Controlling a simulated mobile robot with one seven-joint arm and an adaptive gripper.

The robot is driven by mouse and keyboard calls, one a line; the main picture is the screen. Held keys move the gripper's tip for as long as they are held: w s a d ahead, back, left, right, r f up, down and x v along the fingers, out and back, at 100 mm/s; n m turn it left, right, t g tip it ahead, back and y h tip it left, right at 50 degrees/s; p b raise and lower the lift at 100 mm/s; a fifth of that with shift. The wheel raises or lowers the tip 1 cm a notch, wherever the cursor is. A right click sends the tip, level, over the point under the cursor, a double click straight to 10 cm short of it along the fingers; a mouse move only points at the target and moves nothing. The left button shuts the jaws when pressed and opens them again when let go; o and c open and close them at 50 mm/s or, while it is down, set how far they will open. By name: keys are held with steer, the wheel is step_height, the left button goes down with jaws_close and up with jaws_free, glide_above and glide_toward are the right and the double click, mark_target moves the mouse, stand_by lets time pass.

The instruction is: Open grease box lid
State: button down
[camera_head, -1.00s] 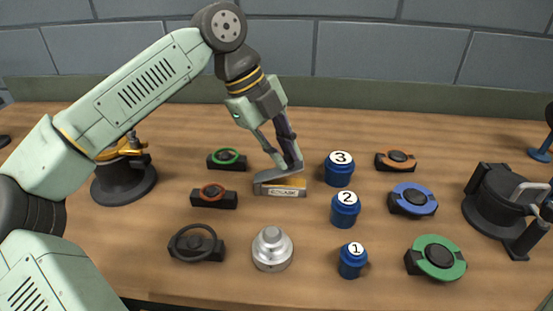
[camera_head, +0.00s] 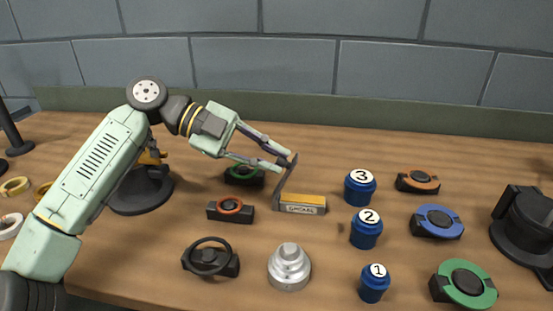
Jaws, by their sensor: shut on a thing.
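The grease box (camera_head: 306,206) is a small box with a yellow top and a lettered grey label on its front, near the middle of the table. Its grey lid (camera_head: 287,178) stands steeply raised at the box's left end. My gripper (camera_head: 284,163) reaches in from the left, with its fingers closed on the upper part of the lid. The finger contact is small in the picture. The gripper is tilted nearly level, above and to the left of the box.
Blue pots numbered 3 (camera_head: 359,190), 2 (camera_head: 366,232) and 1 (camera_head: 373,284) stand right of the box. Black blocks with a red ring (camera_head: 231,205) and a green ring (camera_head: 243,172) are on its left. A stepped silver part (camera_head: 289,266) is in front. The table behind the box is clear.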

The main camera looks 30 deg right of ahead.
steer(key=shift+w+a, duration=0.1)
steer(key=shift+w, duration=0.1)
stand_by(0.3)
steer(key=c, duration=1.5)
jaws_free()
steer(key=shift+c, duration=0.2)
steer(key=shift+s, duration=0.1)
steer(key=v, duration=1.2)
steer(key=shift+f, duration=0.15)
